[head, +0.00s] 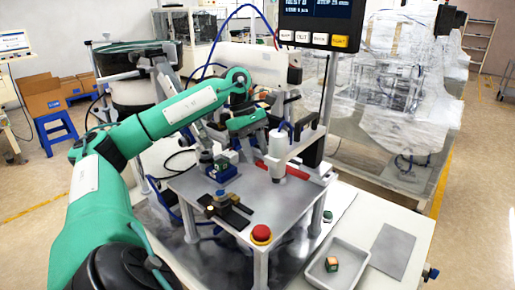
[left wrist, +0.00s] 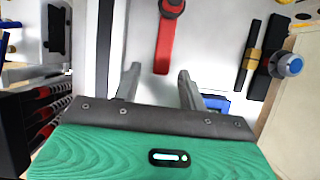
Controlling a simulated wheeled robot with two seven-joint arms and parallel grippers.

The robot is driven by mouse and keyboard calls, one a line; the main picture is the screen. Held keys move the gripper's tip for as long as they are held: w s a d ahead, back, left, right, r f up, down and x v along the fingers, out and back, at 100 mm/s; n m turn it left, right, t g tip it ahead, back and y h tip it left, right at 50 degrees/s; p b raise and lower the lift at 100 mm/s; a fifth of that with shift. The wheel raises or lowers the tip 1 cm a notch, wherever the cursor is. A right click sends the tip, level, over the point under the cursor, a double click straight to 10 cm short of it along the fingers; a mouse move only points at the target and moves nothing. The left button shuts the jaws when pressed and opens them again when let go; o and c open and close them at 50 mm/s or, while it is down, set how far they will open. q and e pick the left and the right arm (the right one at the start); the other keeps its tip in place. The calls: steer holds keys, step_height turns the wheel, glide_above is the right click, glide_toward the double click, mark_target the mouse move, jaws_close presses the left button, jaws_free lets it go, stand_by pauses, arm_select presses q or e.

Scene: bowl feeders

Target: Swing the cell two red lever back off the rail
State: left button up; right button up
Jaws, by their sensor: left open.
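The red lever (left wrist: 165,45) shows in the left wrist view as a flat red bar with a round pivot knob at its top end, lying over a pale plate. In the head view a red bar (head: 296,172), apparently this lever, is partly hidden behind a white cylinder. My left gripper (left wrist: 158,82) is open, its two fingers apart and empty. In the wrist view the lever's free end lies just beyond and between the fingertips; I cannot tell the height gap. In the head view my green left hand hangs above the machine plate, its fingertips unclear. My right gripper is not in view.
The white cylinder (head: 277,150) stands close to the lever. A red stop button (head: 261,234) is at the plate's front corner. A black slide with a blue knob (left wrist: 289,64) is right in the wrist view. A white tray (head: 336,268) holds a small block.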

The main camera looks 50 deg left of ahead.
arm_select(q)
steer(key=p+v, duration=0.3)
steer(key=v, duration=0.9)
steer(key=shift+r, duration=0.25)
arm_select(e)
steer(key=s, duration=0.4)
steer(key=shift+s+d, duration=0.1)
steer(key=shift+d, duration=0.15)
arm_select(q)
steer(key=shift+a, duration=0.1)
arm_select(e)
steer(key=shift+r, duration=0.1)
arm_select(q)
steer(key=shift+r, duration=0.1)
